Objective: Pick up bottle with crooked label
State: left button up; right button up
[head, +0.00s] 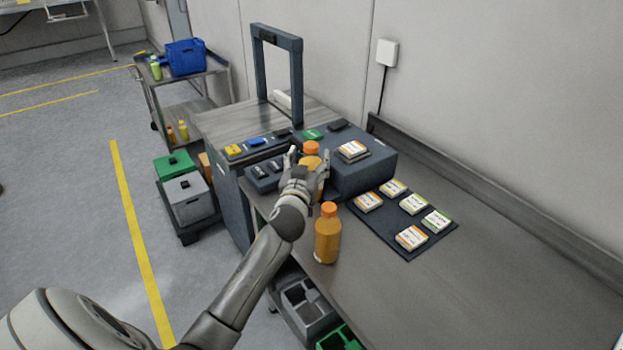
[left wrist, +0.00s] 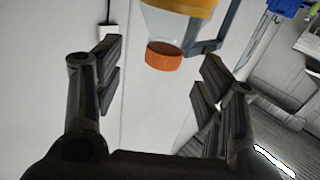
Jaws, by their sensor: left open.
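One orange bottle (head: 311,160) with an orange cap stands at the far end of the bench, partly hidden behind my left gripper (head: 308,168). The gripper is open, with its fingers either side of this bottle in the head view. In the left wrist view a bottle (left wrist: 180,18) with an orange cap (left wrist: 163,56) shows upside down, ahead of and between the open fingers (left wrist: 160,75); I cannot tell whether they touch it. A second orange bottle (head: 327,240) stands upright on the bench, nearer and beside my forearm. I cannot make out a crooked label on either bottle.
A dark mat (head: 440,238) with several label stacks lies right of the bottles. A dark box (head: 362,172) with a label stack on top stands behind the gripper. A dark upright frame (head: 297,75) rises at the back. The bench's right front is clear.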

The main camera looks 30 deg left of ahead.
aim_at(310, 153)
pick_arm(q)
jog(key=shift+w+a, duration=0.2)
jog(key=shift+w, duration=0.25)
jog(key=p+x, duration=0.1)
jog(key=x, duration=0.3)
jog(key=shift+s+a, duration=0.15)
jog(key=shift+a, duration=0.05)
jog(key=shift+w+a+f, duration=0.1)
jog(key=shift+w+a, duration=0.05)
jog(key=shift+w, duration=0.3)
grip_shut()
pick_arm(e)
jog(key=shift+w+a+r, duration=0.1)
jog(key=shift+w+r, duration=0.65)
jog(key=shift+w, duration=0.3)
